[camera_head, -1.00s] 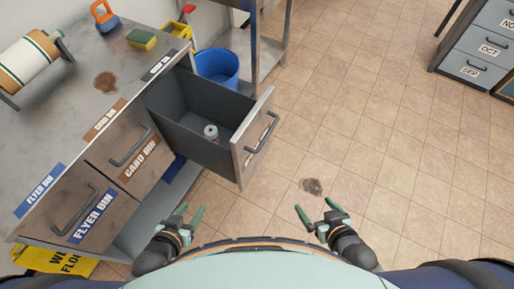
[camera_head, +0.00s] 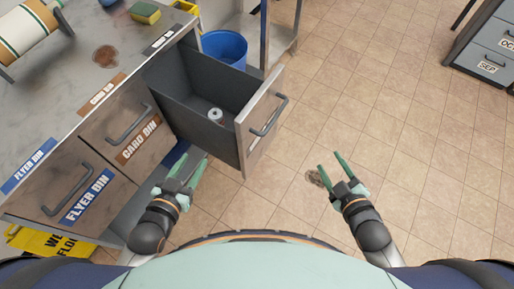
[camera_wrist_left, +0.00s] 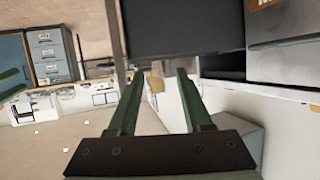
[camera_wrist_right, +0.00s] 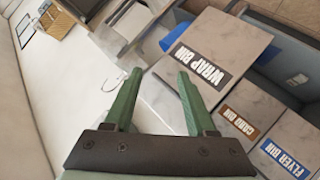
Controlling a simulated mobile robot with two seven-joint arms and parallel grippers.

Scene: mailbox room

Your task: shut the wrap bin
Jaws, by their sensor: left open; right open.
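The wrap bin (camera_head: 253,125) is a grey drawer pulled well out of the metal bench. Its front has a dark handle (camera_head: 269,117), and a small pale roll-like item (camera_head: 215,114) lies inside. Its front, with the label WRAP BIN, shows in the right wrist view (camera_wrist_right: 232,50). My left gripper (camera_head: 188,168) is open and empty, just below and left of the drawer in the head view. My right gripper (camera_head: 331,161) is open and empty over the floor, to the right of the drawer front and apart from it.
The shut card bin (camera_head: 107,124) and flyer bin (camera_head: 65,187) are left of the drawer. A blue bucket (camera_head: 224,47) stands behind it by a shelf. A yellow floor sign (camera_head: 50,243) lies at lower left. Floor to the right is clear up to a grey cabinet (camera_head: 486,63).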

